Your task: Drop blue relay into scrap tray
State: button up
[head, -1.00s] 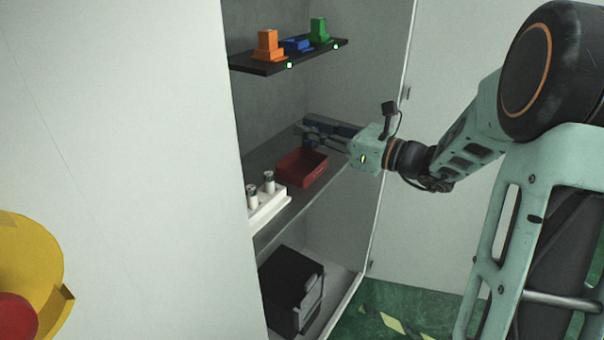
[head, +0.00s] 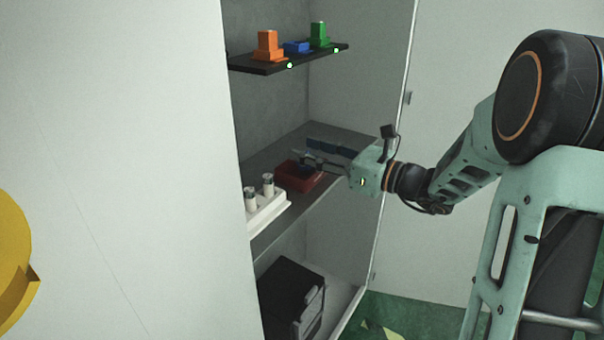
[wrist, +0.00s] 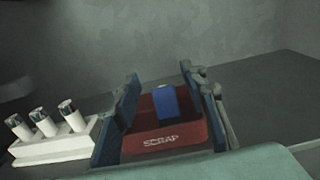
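The blue relay (wrist: 166,102) shows in the wrist view between my gripper's dark blue fingers. There is a gap on its left, and the right finger is close beside it. It appears to be inside the red scrap tray (wrist: 165,132), though its contact with the tray floor cannot be seen. The tray (head: 302,180) stands on the middle shelf in the head view. My gripper (head: 312,154) is at the tray, with its fingers spread wide over it; the wrist view shows them too (wrist: 162,100). The head view does not show the relay.
A white rack (head: 266,208) with metal-topped cylinders stands left of the tray. The upper shelf (head: 262,68) carries an orange piece (head: 268,48), a low blue piece (head: 297,47) and a green piece (head: 319,36). A black box (head: 292,295) sits below. The shelf right of the tray is clear.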

jog(key=v, duration=1.2)
